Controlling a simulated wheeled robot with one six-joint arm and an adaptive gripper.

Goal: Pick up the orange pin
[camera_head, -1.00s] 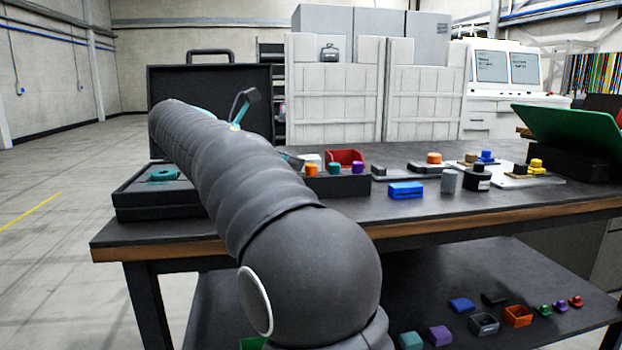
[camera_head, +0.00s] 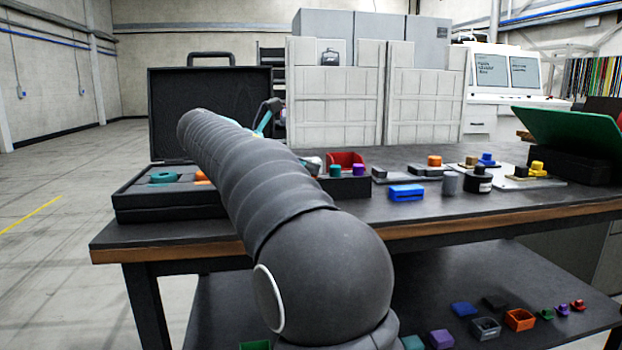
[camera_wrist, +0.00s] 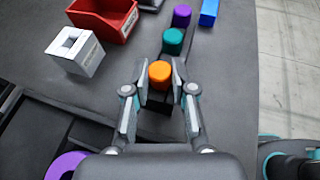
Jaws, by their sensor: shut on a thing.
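In the wrist view the orange pin (camera_wrist: 160,74) is between the two fingers of my gripper (camera_wrist: 160,80), which is shut on it. The pin is in line with a teal pin (camera_wrist: 173,40) and a purple pin (camera_wrist: 181,15), at the near end of the black holder (camera_wrist: 152,107). I cannot tell whether it is clear of the holder. In the head view my arm hides the orange pin and most of the gripper. The teal pin (camera_head: 335,170) and purple pin (camera_head: 358,169) show just right of the arm.
A red bin (camera_wrist: 104,16) and a white box (camera_wrist: 75,50) stand left of the pins in the wrist view. A blue block (camera_head: 406,192) sits right of the holder. The open black case (camera_head: 165,206) is left of my arm and holds a teal ring (camera_head: 163,177).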

